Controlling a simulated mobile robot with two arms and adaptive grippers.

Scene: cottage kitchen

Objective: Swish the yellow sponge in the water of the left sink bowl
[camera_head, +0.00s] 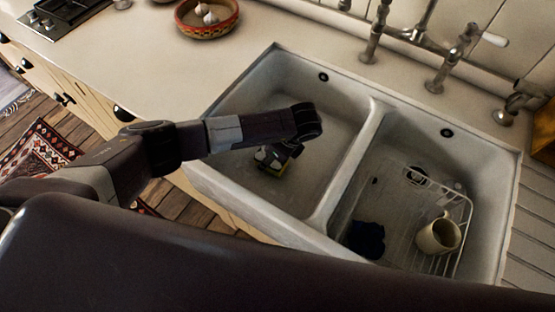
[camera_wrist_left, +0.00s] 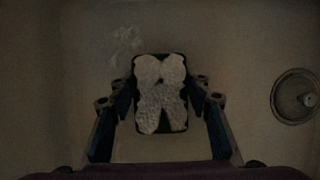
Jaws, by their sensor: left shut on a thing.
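My left gripper (camera_head: 274,156) reaches down into the left sink bowl (camera_head: 243,103) from the left. It is shut on the yellow sponge (camera_head: 284,171), of which only a small yellowish edge shows below the fingers. In the left wrist view the sponge (camera_wrist_left: 160,80) lies between the two fingers of the gripper (camera_wrist_left: 160,100), with a dark border and pale, textured patches on its face. That view is dim. A water surface cannot be clearly made out, nor whether the sponge touches the bowl floor. My right gripper is not in view.
The right bowl, past a raised divider (camera_head: 352,155), holds a wire rack (camera_head: 405,215), a cream mug (camera_head: 438,236) and a dark blue thing (camera_head: 366,238). Taps (camera_head: 440,75) stand behind. A round drain (camera_wrist_left: 297,96) lies right of the sponge. A bowl of garlic (camera_head: 207,30) stands on the counter.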

